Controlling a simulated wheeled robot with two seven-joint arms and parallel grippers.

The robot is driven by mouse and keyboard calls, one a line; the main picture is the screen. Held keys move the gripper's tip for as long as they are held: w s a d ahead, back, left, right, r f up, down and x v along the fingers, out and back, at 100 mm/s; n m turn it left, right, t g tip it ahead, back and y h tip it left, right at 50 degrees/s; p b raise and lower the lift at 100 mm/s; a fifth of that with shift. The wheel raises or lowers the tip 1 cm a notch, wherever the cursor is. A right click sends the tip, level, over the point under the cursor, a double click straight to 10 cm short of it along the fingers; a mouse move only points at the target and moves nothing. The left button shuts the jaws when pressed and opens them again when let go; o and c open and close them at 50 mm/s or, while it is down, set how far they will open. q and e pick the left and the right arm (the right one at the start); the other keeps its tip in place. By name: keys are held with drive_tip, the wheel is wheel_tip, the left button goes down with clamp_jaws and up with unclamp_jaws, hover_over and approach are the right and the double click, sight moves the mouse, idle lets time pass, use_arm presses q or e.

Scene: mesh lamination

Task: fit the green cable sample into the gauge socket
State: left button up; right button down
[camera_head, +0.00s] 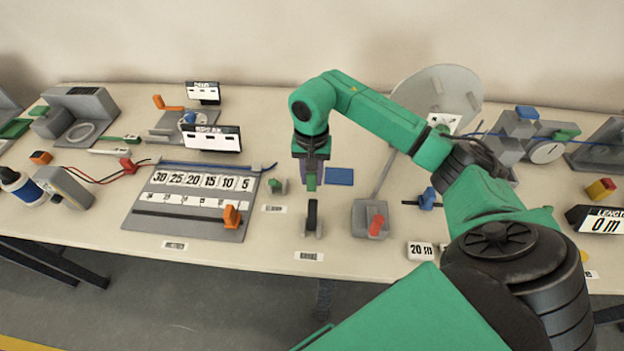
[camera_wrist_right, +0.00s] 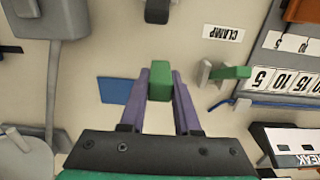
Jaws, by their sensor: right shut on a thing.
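My right gripper (camera_head: 311,178) points down over the middle of the table, its purple fingers shut on a small green block (camera_wrist_right: 160,80), which appears to be the green cable sample. The green block also shows between the fingertips in the head view (camera_head: 311,181). A dark upright piece on a grey base (camera_head: 312,218) stands just in front of the gripper; its top part shows in the wrist view (camera_wrist_right: 157,10). I cannot tell whether this is the gauge socket. A grey dial gauge (camera_head: 546,151) stands at the right. My left gripper is out of view.
A grey clamp with another green piece (camera_head: 278,186) stands left of the gripper, beside a numbered board (camera_head: 190,201). A blue pad (camera_head: 339,176) lies behind. A grey block with a red piece (camera_head: 371,220) stands to the right.

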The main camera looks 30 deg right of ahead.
wheel_tip(320, 180, down, 2)
drive_tip(key=shift+s+a+f, duration=0.1)
drive_tip(key=shift+f, duration=0.3)
drive_tip(key=c, duration=0.6)
unclamp_jaws()
